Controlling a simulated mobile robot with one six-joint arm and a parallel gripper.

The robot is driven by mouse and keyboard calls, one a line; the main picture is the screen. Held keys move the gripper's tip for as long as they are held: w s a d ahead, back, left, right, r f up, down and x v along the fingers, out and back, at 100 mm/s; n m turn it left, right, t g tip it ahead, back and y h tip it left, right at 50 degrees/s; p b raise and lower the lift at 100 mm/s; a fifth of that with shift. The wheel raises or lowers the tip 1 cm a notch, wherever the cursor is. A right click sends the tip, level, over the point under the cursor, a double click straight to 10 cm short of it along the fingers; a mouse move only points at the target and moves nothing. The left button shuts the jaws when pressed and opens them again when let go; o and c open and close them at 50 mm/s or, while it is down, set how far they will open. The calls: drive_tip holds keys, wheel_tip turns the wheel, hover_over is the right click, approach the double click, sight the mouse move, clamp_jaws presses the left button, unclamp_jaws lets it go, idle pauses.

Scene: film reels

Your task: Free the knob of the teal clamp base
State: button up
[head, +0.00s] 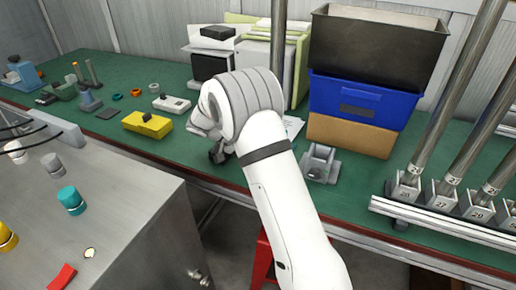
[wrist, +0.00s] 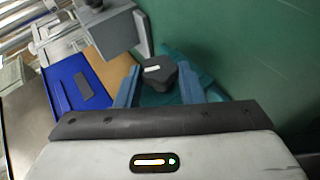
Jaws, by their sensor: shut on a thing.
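The knob (wrist: 158,74) is dark, lobed and marked with a short white strip on top. It shows in the middle of the wrist view. My gripper (wrist: 160,82) has one blue-grey finger on each side of the knob and is shut on it. The teal clamp base (wrist: 207,82) shows partly beneath and behind the knob and fingers; much of it is hidden. In the head view my gripper (head: 219,152) is low over the green bench near its front edge, and my arm hides most of what it holds.
A grey metal bracket (head: 320,163) stands just right of my arm. Stacked bins, including a blue one (head: 358,100), stand behind it. A yellow block (head: 147,124) and a white-grey device (head: 171,104) lie to the left. Metal posts (head: 430,120) rise at the right.

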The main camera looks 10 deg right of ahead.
drive_tip(key=shift+w+a+n+g+h, duration=0.1)
drive_tip(key=shift+n+g+h, duration=0.1)
drive_tip(key=shift+h, duration=0.3)
drive_tip(key=shift+w+n+g+h, duration=0.1)
drive_tip(key=shift+g+h, duration=0.1)
drive_tip(key=shift+h, duration=0.3)
drive_tip(key=shift+f, duration=0.1)
drive_tip(key=o, duration=1)
drive_tip(key=shift+f, duration=0.1)
drive_tip(key=shift+a, duration=0.1)
drive_tip(key=v, duration=0.7)
drive_tip(key=shift+w+a+p, duration=0.1)
drive_tip(key=shift+a+p, duration=0.2)
drive_tip(key=shift+p, duration=0.1)
